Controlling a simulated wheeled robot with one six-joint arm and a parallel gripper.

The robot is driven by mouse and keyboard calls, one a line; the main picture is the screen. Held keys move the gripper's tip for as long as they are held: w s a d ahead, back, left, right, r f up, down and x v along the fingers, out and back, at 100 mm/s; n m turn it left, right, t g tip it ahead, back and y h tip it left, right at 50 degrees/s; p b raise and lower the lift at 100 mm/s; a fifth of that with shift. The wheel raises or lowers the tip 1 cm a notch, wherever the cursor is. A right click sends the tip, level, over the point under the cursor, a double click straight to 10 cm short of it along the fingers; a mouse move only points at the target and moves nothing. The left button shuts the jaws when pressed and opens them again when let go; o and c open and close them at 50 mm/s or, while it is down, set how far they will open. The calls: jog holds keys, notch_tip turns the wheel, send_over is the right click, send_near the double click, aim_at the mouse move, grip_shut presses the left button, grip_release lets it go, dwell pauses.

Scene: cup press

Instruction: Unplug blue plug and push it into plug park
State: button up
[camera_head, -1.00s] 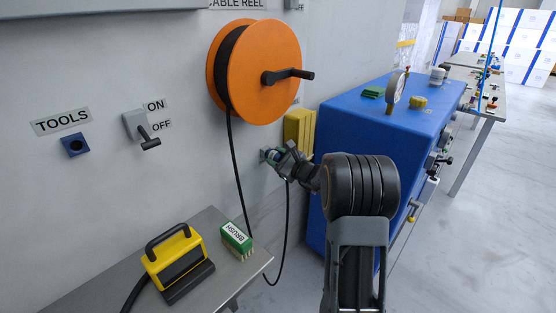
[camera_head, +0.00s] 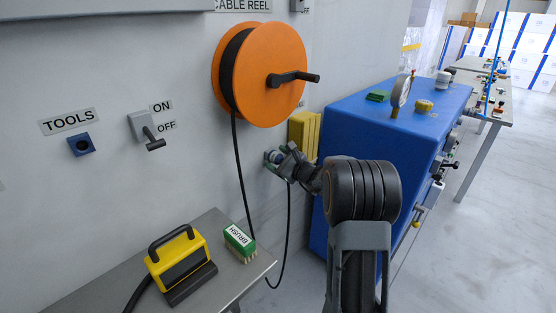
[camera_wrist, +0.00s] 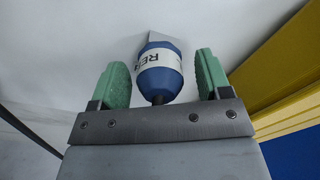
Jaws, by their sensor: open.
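The blue plug (camera_wrist: 160,72) with a white lettered band shows in the wrist view, its far end at a pale plate on the wall and its dark cable end toward me. In the head view the plug (camera_head: 273,156) is small and partly hidden by my gripper (camera_head: 284,158). My gripper (camera_wrist: 158,80) is open, one green finger on each side of the plug, with a visible gap on both sides. A blue square socket (camera_head: 81,145) sits on the wall under a TOOLS label. I see no label reading plug park.
An orange cable reel (camera_head: 270,75) hangs above my gripper, with a black cable (camera_head: 240,185) hanging down. A yellow block (camera_head: 304,135) and a blue cabinet (camera_head: 375,130) stand close on the right. A lever switch (camera_head: 146,130), yellow tool (camera_head: 180,262) and green brush (camera_head: 239,239) are at left.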

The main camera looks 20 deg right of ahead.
jog(key=p+v, duration=0.1)
jog(key=v, duration=1.2)
jog(key=shift+s+d, duration=0.2)
jog(key=shift+s, duration=0.15)
